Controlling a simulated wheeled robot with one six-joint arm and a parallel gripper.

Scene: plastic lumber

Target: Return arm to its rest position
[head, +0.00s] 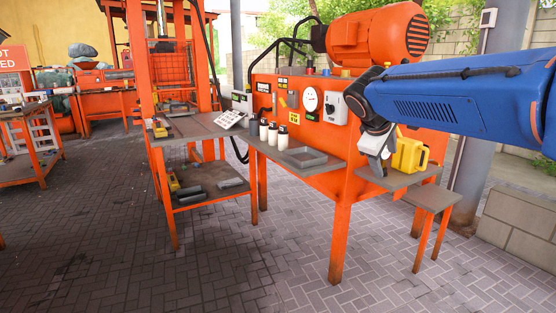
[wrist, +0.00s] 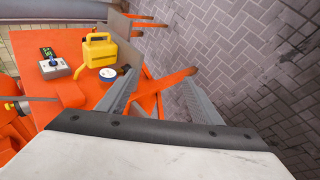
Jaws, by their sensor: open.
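My blue arm (head: 455,95) reaches in from the right in the head view, with its dark wrist bent downward. My gripper (head: 377,168) hangs at the left of a yellow canister, near a small grey shelf (head: 400,182). In the wrist view my gripper (wrist: 162,85) has its two grey fingers spread apart with nothing between them. The yellow canister (head: 412,155) is partly covered by my wrist in the head view. It also shows upright in the wrist view (wrist: 99,52), apart from the fingers. Whether a fingertip touches the shelf, I cannot tell.
The orange machine (head: 345,190) with its motor (head: 375,38) stands close behind my wrist. A grey tray (head: 305,157) and several bottles (head: 272,135) stand on its ledge. The paved floor (head: 120,230) is open at left.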

